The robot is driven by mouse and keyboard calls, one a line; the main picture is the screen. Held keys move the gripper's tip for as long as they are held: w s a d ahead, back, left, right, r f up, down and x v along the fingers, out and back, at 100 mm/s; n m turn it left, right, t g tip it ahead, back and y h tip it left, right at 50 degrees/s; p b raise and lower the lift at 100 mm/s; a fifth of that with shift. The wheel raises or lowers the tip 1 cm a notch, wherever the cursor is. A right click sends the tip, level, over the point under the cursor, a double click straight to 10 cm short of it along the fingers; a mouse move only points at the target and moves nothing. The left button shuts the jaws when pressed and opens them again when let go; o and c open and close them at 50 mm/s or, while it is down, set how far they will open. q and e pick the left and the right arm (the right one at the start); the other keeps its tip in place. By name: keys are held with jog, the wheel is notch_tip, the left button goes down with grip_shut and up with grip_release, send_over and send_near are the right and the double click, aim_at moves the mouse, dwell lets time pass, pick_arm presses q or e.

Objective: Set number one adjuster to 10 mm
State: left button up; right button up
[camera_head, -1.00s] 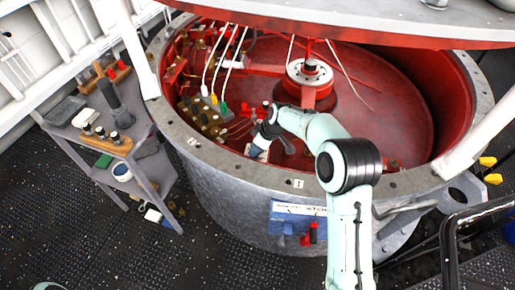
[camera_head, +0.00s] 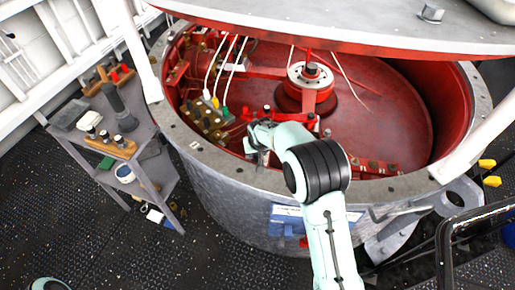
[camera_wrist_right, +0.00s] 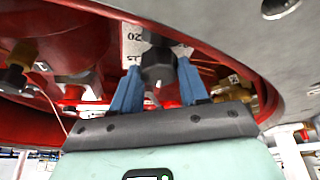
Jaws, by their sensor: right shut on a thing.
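My right gripper (camera_wrist_right: 158,78) has two blue fingers shut on a dark faceted adjuster knob (camera_wrist_right: 157,63) in the right wrist view. A white scale plate (camera_wrist_right: 132,40) marked 20 stands just beside the knob; no pointer reading can be made out. In the head view the right gripper (camera_head: 256,153) reaches over the near rim into the red-lined drum, and the gripped knob is hidden there. Which numbered adjuster it is cannot be told. My left gripper is out of view.
The grey drum rim (camera_head: 215,165) runs close under my right arm. A brass block (camera_head: 207,120) with cables and a red link (camera_head: 312,100) lie inside. The raised lid (camera_head: 400,35) hangs above. A side table (camera_head: 75,150) holds tools at left.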

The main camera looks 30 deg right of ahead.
jog(key=shift+r+m, duration=0.1)
jog(key=shift+m, duration=0.6)
jog(key=shift+h, duration=0.3)
jog(key=o, duration=1.1)
jog(key=shift+c, duration=0.2)
jog(key=v, duration=1.3)
jog(key=shift+r+p, duration=0.2)
jog(key=shift+p, duration=0.2)
jog(key=shift+w, duration=0.15)
